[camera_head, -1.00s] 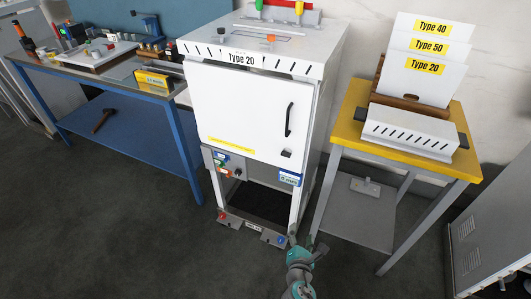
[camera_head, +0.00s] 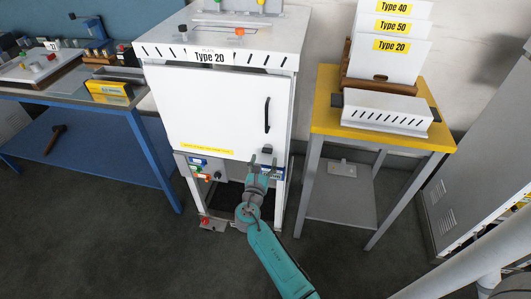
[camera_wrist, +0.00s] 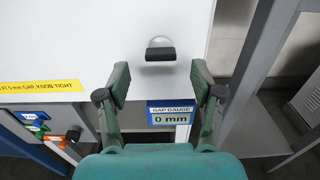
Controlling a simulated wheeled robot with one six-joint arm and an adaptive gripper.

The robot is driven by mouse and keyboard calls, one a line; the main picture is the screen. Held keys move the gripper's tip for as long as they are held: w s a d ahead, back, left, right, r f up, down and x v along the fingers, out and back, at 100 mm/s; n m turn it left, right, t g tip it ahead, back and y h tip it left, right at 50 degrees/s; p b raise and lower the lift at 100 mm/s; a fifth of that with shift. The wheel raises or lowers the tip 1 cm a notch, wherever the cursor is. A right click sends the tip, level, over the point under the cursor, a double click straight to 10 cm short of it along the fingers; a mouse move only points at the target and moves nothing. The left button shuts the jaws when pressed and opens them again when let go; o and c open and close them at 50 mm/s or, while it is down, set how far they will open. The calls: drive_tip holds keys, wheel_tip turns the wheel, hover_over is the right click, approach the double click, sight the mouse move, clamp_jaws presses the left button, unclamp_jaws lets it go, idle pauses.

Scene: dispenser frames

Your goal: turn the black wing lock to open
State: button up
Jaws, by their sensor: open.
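The black wing lock (camera_head: 268,149) sits low on the right side of the white cabinet door (camera_head: 225,110), below the door's black handle (camera_head: 267,115). In the wrist view the wing lock (camera_wrist: 160,54) shows as a dark horizontal bar on a pale round base, ahead of the fingertips and roughly centred between them. My gripper (camera_head: 264,161) is just below the lock in the head view. In the wrist view my gripper (camera_wrist: 160,82) has its two green fingers spread wide, with nothing between them. The fingers look apart from the lock.
A gap gauge (camera_wrist: 170,118) reading 0 mm is below the lock. Coloured knobs (camera_head: 203,175) sit on the panel at lower left. A yellow-topped stand (camera_head: 325,115) is close on the right, and a blue bench (camera_head: 100,150) is on the left.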

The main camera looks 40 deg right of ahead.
sight(267, 152)
drive_tip(key=shift+x, duration=2.45)
drive_tip(key=c, duration=1.1)
